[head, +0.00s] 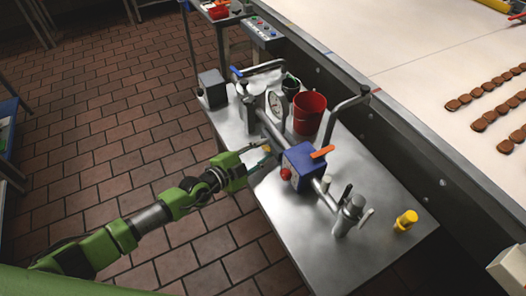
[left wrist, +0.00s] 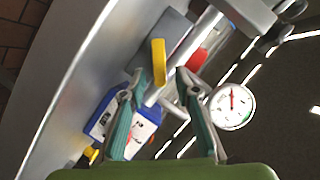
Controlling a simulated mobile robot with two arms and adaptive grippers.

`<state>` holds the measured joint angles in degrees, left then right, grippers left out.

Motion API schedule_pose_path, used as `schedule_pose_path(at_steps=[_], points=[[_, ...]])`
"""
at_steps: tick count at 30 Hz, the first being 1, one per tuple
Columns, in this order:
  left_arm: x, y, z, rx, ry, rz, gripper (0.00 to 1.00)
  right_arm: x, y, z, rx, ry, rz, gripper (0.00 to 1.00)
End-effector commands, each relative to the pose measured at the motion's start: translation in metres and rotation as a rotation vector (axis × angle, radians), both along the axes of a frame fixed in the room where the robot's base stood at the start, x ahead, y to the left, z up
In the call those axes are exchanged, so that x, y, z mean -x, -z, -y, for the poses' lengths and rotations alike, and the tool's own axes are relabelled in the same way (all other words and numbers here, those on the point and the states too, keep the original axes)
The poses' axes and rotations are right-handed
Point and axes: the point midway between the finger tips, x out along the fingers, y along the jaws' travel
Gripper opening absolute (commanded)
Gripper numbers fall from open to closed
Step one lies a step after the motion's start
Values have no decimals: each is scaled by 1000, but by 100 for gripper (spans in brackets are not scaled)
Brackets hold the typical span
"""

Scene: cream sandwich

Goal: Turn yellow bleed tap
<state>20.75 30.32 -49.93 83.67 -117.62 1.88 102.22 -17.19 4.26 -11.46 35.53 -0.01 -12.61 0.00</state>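A yellow lever (left wrist: 157,62) shows in the left wrist view, straight ahead of my left gripper on the metal pipework; I cannot pick it out in the head view. My left gripper (left wrist: 162,76) is open, with one teal-padded finger on each side of the lever's line. I cannot tell whether it touches the lever. In the head view this gripper (head: 266,153) is between the gauge (head: 275,106) and the blue box (head: 304,166). The gauge also shows in the left wrist view (left wrist: 232,106). My right gripper is not in view.
The pipework stands on a steel table (head: 375,254). An orange handle (head: 322,152) tops the blue box. A red bucket (head: 309,115) stands behind, and a separate yellow knobbed piece (head: 405,220) is at the right. A conveyor (head: 420,60) with brown biscuits runs along the back.

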Motion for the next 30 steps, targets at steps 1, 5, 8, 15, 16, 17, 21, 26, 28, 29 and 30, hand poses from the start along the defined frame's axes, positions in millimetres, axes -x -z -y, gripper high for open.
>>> schedule_pose_path(at_steps=[1,5,8,15,16,17,21,26,28,29,30], points=[[0,0,0,0,0,0,29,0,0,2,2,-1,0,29],[0,0,0,0,0,0,29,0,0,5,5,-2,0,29],[0,0,0,0,0,0,16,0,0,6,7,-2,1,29],[0,0,0,0,0,0,0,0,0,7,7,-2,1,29],[0,1,0,-1,0,1,0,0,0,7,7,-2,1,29],[0,1,0,-2,0,3,0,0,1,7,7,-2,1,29],[2,4,2,-18,2,32,0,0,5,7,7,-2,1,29],[4,8,3,-58,2,94,0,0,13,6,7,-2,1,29],[4,10,4,-79,1,127,0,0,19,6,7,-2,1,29],[5,12,4,-91,2,144,0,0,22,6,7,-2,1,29],[6,14,4,-105,2,165,0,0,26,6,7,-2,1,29]])
